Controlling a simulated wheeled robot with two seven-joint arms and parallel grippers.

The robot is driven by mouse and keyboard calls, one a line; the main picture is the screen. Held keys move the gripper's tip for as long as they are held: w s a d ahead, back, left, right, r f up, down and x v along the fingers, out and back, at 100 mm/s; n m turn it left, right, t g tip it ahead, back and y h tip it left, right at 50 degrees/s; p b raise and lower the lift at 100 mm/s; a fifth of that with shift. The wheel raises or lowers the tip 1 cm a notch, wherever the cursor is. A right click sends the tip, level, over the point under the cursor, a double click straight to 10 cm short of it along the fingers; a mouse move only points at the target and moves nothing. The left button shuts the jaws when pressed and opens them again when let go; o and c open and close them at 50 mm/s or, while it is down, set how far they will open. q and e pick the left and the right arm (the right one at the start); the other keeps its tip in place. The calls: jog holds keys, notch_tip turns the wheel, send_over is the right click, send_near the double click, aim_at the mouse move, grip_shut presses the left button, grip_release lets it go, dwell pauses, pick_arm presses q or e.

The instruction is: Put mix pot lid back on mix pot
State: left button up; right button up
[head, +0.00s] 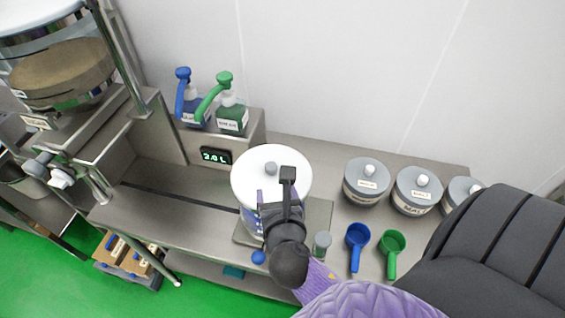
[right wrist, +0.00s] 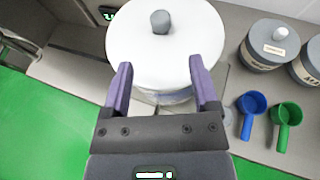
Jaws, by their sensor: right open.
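The mix pot (head: 250,224) stands on a square plate on the steel counter, mostly hidden behind my right arm in the head view. Its white round lid (head: 255,182) with a grey knob (head: 270,168) lies over the pot's top. In the right wrist view the lid (right wrist: 140,45) and knob (right wrist: 160,21) show ahead of the fingers, and a strip of the pot (right wrist: 165,97) shows below the rim. My right gripper (right wrist: 158,85) is open with nothing between its fingers, near the lid's near edge. Whether the lid is fully seated cannot be told. My left gripper is not in view.
Grey-lidded canisters (head: 366,182) stand right of the pot. A blue scoop (head: 357,240), a green scoop (head: 392,248) and a small jar (head: 321,244) lie nearer. Blue and green pump bottles (head: 232,118) stand behind, above a display (head: 216,156). The counter left of the pot is clear.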

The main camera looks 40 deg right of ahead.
jog(key=s+a+f+m+g+y, duration=0.1)
jog(key=s+f+m+g+y, duration=0.2)
jog(key=f, duration=0.4)
jog(key=s+a+f+m+g, duration=0.1)
jog(key=s+f+m, duration=0.2)
jog(key=f+m, duration=0.35)
jog(key=s+a+f+m+g+y, duration=0.2)
jog(key=s+f, duration=0.1)
jog(key=f, duration=0.5)
jog(key=s+d+f+m+g+y, duration=0.1)
jog(key=s+f+m+g, duration=0.3)
jog(key=s+m, duration=0.45)
jog(key=s+d+f+m+g, duration=0.1)
jog(key=s+f+m, duration=0.5)
jog(key=s+m, duration=0.3)
notch_tip(320, 180, down, 22)
jog(key=s+n+b, duration=0.1)
jog(key=s+b, duration=0.1)
jog(key=b, duration=1.9)
jog(key=shift+s+d+r, duration=0.15)
jog(key=shift+d, duration=0.05)
